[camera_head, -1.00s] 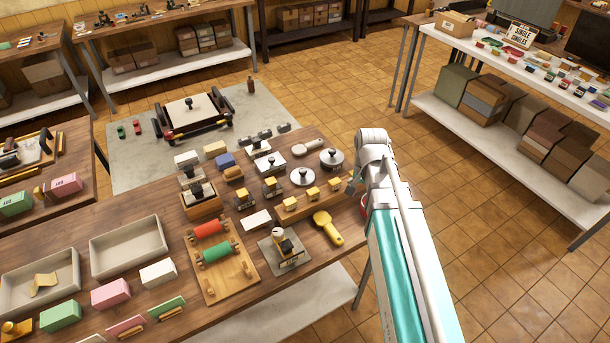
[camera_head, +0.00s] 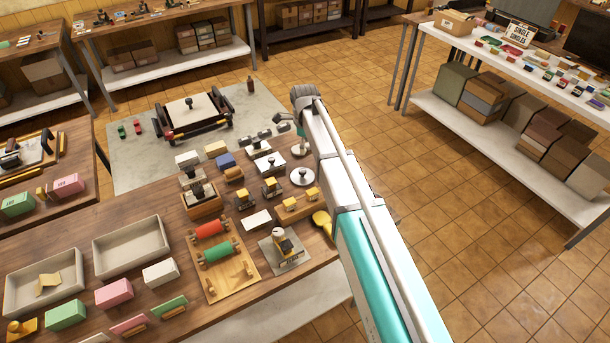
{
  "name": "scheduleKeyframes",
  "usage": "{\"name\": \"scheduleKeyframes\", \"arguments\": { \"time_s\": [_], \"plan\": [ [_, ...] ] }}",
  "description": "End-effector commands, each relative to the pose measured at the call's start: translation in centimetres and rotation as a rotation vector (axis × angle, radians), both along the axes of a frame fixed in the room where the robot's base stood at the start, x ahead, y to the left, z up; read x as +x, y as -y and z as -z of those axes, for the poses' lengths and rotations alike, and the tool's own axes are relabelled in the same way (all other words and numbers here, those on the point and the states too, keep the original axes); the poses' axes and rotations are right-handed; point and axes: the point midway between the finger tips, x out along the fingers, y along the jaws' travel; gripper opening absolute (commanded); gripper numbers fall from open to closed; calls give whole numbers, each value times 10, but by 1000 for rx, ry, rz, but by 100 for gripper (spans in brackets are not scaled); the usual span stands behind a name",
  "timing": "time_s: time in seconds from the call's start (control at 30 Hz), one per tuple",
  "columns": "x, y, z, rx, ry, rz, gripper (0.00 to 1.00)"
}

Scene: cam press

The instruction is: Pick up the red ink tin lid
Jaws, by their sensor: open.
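I cannot tell for certain which item is the red ink tin lid. A round grey lid-like disc with a dark knob (camera_head: 301,176) lies flat on the table, beside my arm. No red tin shows clearly; part of the table's right side is hidden behind my arm. My gripper (camera_head: 292,128) is at the table's far right edge, small and partly hidden by my wrist. It is open and looks empty, beyond the disc and apart from it.
The wooden table (camera_head: 130,212) is crowded: two grey trays (camera_head: 130,247), a board with red and green rollers (camera_head: 220,262), a stamp on a grey plate (camera_head: 285,248) and a wooden rack (camera_head: 290,208). A low press (camera_head: 190,115) stands beyond. Open tiled floor lies right.

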Motion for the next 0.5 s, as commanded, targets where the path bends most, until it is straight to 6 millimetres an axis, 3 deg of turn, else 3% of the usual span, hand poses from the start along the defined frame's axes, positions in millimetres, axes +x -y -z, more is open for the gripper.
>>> {"name": "scheduleKeyframes", "arguments": {
  "time_s": [0.13, 0.5],
  "plan": [
    [8, -10, -1, 0, 0, 57, 82],
    [7, -12, -1, 0, 0, 69, 82]
  ]
}}
